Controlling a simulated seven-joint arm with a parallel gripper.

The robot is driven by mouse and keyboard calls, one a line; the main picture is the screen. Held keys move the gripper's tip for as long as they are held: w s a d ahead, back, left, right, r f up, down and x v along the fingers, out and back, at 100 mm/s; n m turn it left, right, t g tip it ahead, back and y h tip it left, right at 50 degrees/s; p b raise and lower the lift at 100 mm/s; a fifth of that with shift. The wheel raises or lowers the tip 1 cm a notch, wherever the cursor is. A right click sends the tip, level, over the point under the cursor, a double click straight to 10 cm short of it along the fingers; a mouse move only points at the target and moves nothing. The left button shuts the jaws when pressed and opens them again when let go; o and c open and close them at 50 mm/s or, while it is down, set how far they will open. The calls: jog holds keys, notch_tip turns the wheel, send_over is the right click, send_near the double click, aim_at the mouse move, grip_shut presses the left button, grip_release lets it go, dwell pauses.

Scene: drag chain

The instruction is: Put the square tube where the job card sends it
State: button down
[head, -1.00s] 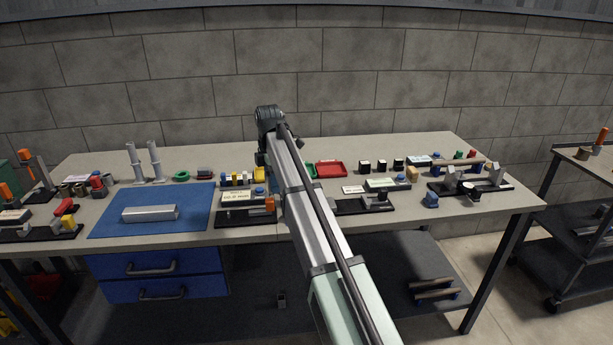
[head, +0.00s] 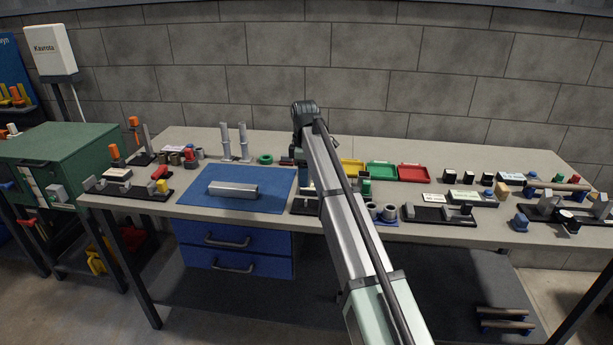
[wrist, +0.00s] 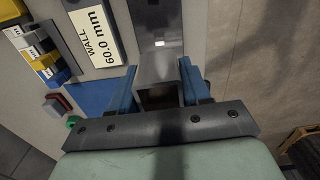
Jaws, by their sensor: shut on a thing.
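The square tube (wrist: 158,92) is grey and hollow. In the wrist view its open end faces the camera between my gripper's (wrist: 158,88) blue fingers, which are shut on it. A dark fixture strip (wrist: 155,15) shows beyond the tube; contact between them cannot be told. A job card (wrist: 95,32) reading "WALL 60.0 mm" lies to its left. In the head view my arm hides my gripper and most of the fixture (head: 303,208) right of the blue mat (head: 275,200). A silver bar (head: 233,189) lies on that mat.
Yellow, green (head: 381,170) and red trays (head: 413,173) stand behind, right of my arm. Two upright posts (head: 243,142) stand behind the mat. Black-based fixtures (head: 440,215) crowd the right side, another (head: 128,188) the left end. The mat's front is clear.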

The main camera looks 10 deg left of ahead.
jog(key=shift+f, duration=0.15)
dwell(0.5)
send_over(305, 205)
jog(key=shift+w+f, duration=0.2)
jog(key=shift+f, duration=1.05)
jog(key=shift+w+f, duration=0.2)
jog(key=shift+f, duration=1)
jog(key=shift+a+f, duration=0.1)
jog(key=shift+f, duration=1.6)
dwell(0.6)
jog(key=shift+c, duration=2.2)
grip_release()
jog(key=shift+r, duration=0.1)
notch_tip(305, 205, up, 14)
